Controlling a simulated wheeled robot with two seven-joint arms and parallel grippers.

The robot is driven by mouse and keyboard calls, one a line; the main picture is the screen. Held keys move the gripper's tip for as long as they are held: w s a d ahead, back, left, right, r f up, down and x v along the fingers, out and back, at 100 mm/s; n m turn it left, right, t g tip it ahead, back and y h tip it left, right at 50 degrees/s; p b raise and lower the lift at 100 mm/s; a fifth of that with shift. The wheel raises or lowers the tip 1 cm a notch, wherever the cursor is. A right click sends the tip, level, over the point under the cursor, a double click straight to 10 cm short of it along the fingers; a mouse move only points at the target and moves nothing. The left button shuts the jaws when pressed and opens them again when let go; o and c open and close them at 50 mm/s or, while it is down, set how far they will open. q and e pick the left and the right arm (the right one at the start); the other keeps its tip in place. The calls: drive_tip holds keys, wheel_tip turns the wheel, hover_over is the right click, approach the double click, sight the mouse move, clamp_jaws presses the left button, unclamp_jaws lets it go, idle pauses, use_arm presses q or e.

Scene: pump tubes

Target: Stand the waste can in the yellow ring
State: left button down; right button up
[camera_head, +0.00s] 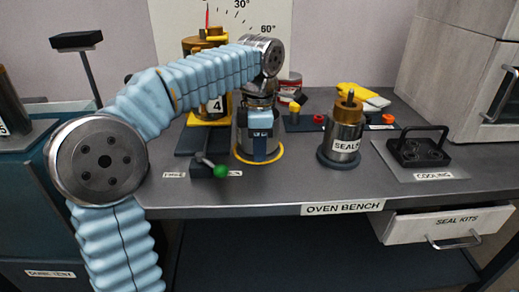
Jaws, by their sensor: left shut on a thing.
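A grey metal can (241,138), which I take to be the waste can, stands on the bench behind my left gripper. A yellow ring (272,158) lies on the bench around the can's base. My left gripper (263,150) reaches down in front of the can and is shut on it. The gripper and wrist hide much of the can, including its top and front. I cannot tell whether the base rests flat on the bench. My right gripper is out of view.
A yellow pump unit marked 4 (216,106) stands close left, with a green-knobbed lever (220,171) in front. An open SEAL KITS drawer (440,228) juts out below.

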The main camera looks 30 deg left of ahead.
use_arm(q)
drive_tip(key=shift+f, duration=0.15)
drive_tip(key=c, duration=1.2)
unclamp_jaws()
wheel_tip(320, 180, up, 12)
drive_tip(key=p, duration=0.3)
